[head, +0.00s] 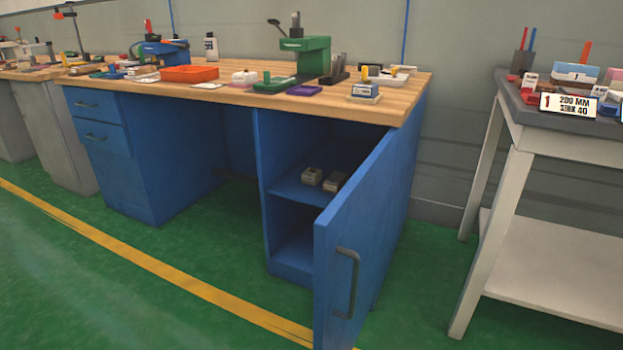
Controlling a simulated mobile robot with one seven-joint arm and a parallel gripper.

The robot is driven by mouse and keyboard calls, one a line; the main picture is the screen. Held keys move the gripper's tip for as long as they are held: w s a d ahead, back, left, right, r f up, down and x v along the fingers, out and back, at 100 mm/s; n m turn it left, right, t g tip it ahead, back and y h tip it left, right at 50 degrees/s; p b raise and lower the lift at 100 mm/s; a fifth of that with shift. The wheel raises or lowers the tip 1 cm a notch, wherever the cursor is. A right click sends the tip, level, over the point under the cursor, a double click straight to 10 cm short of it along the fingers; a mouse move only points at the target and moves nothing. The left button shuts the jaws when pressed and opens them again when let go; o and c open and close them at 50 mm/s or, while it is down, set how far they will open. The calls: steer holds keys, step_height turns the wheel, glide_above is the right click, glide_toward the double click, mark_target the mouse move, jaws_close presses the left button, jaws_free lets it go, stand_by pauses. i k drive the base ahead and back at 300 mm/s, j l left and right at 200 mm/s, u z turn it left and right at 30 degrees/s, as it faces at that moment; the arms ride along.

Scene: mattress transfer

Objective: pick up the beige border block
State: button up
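Two small beige-grey blocks sit on the shelf inside the open blue cabinet, one on the left (311,176) and one on the right (334,181). The right one is partly hidden by the cabinet door (352,235). They are too small to tell which is the beige border block, or whether either is. Several small pale items also lie on the wooden bench top (415,85), among them a white and reddish block (245,78). My gripper is not in view.
The blue door stands open toward me, with a grey handle (347,283). A grey table (557,148) stands right. Green floor (150,290) is clear in front.

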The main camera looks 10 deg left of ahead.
mark_target(309, 177)
steer(key=i+j, duration=0.4)
steer(key=j, duration=0.15)
steer(key=i+j, duration=0.4)
steer(key=j, duration=0.15)
steer(key=i+j, duration=0.45)
steer(key=j, duration=0.15)
steer(key=i+j, duration=0.4)
steer(key=j, duration=0.15)
steer(key=i+j, duration=0.4)
steer(key=j, duration=0.15)
steer(key=i+j+z, duration=0.1)
steer(key=i+j, duration=0.2)
steer(key=i+j+z, duration=0.15)
steer(key=j, duration=0.4)
steer(key=i+z, duration=0.1)
steer(key=z, duration=1.2)
steer(key=k+z, duration=0.1)
steer(key=z, duration=0.35)
steer(key=k+z, duration=0.1)
steer(key=z, duration=0.35)
steer(key=k+l+z, duration=0.1)
steer(key=z, duration=0.4)
